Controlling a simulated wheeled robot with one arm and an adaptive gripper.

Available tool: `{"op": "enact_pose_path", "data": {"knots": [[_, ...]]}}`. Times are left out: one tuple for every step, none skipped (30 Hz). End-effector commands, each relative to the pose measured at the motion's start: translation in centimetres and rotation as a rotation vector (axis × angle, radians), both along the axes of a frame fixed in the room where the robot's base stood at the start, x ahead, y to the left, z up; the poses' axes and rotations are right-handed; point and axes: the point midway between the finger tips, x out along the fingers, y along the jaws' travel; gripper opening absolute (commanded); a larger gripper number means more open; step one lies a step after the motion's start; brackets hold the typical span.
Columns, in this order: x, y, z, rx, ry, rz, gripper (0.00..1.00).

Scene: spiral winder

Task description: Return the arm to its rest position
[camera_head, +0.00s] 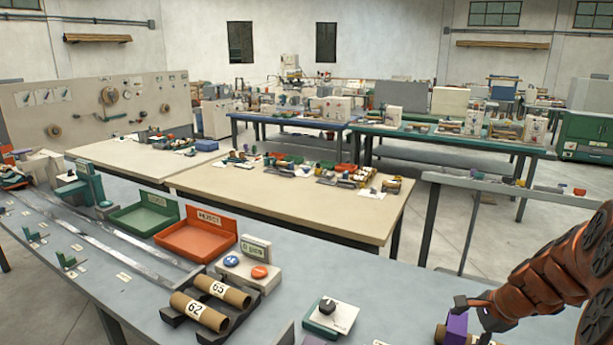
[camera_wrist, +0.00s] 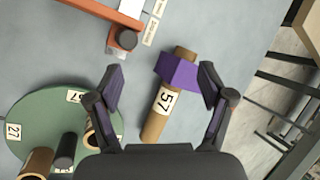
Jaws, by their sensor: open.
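My gripper (camera_wrist: 162,92) is open and empty in the wrist view, its two fingers spread wide. Between and beyond the fingers lies a brown tube labelled 57 (camera_wrist: 155,122) with a purple block (camera_wrist: 178,72) around or against its upper part. I cannot tell whether the fingers touch either. In the head view my orange-brown arm (camera_head: 560,265) reaches in from the right edge. The gripper end is at the lower right, beside the purple block (camera_head: 456,328); the tube there is mostly hidden.
A green round plate (camera_wrist: 32,112) with tubes stands at the wrist view's lower left. In the head view, tubes 62 (camera_head: 200,311) and 65 (camera_head: 222,291) lie in a dark cradle. Red (camera_head: 197,240) and green (camera_head: 144,218) trays, a button box (camera_head: 247,270) and a knob box (camera_head: 331,316) share the bench.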

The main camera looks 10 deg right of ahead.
Motion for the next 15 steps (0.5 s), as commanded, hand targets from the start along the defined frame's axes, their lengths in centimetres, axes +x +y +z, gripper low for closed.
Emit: {"op": "enact_pose_path", "data": {"knots": [[-0.1, 2.8, 0.8, -0.022, 0.007, 0.097, 0.80], [-0.4, 4.3, 1.1, -0.032, 0.013, 0.152, 0.80], [-0.8, 6.2, 1.4, -0.048, 0.022, 0.225, 0.80], [-1.1, 7.5, 1.8, -0.061, 0.026, 0.279, 0.80], [-1.6, 8.9, 2.0, -0.074, 0.032, 0.333, 0.80], [-2.2, 10.6, 2.3, -0.087, 0.041, 0.405, 0.80], [-2.9, 11.9, 2.5, -0.098, 0.048, 0.460, 0.80], [-3.5, 13.1, 2.7, -0.109, 0.055, 0.513, 0.80], [-4.3, 14.6, 3.0, -0.125, 0.062, 0.584, 0.80], [-5.0, 15.6, 3.2, -0.137, 0.068, 0.636, 0.80], [-5.7, 16.6, 3.3, -0.150, 0.073, 0.687, 0.80], [-6.7, 17.9, 3.6, -0.168, 0.081, 0.757, 0.80], [-7.6, 18.8, 3.7, -0.178, 0.089, 0.807, 0.80], [-8.5, 19.6, 3.8, -0.188, 0.098, 0.859, 0.80], [-9.7, 20.7, 3.9, -0.203, 0.107, 0.926, 0.80]]}}
